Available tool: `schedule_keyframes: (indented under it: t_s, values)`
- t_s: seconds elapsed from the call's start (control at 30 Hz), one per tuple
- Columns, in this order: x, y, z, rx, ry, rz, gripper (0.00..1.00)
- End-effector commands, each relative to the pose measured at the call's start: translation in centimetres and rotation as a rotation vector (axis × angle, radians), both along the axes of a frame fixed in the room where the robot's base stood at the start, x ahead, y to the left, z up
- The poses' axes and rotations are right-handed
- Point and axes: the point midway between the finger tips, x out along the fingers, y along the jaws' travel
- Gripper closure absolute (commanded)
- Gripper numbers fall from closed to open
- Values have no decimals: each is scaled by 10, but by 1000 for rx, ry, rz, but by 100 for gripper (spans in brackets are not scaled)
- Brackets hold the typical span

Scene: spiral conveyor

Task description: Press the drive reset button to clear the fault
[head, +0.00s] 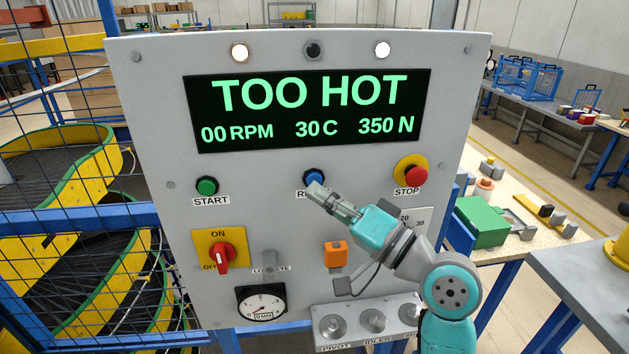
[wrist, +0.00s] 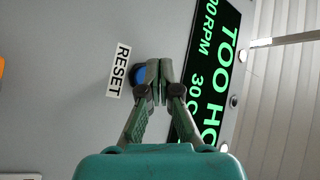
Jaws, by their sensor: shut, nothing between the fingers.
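The blue reset button (head: 314,176) is on the grey control panel, below the display and between the START and STOP buttons. My gripper (head: 313,188) is shut and empty, its fingertips at the button's lower front and over part of its label. In the wrist view the blue button (wrist: 139,74) shows beside the shut fingertips (wrist: 153,64), next to the RESET label (wrist: 118,71). The fingers hide part of the button, and I cannot tell whether they touch it. The display (head: 310,108) reads TOO HOT, 00 RPM, 30 C, 350 N.
A green START button (head: 207,186) is at the left and a red STOP button (head: 416,176) at the right. Below are a red ON/OFF switch (head: 222,256), an orange part (head: 335,254), a gauge (head: 262,303) and several knobs (head: 373,320). A blue mesh fence (head: 60,130) stands left.

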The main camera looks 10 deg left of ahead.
Motion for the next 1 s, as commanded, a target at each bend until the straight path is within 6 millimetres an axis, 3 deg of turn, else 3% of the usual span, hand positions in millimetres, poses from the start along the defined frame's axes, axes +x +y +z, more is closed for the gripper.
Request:
schedule_keyframes:
  t_s: [1.0]
  values:
    - [8,2,0,0,0,0,100]
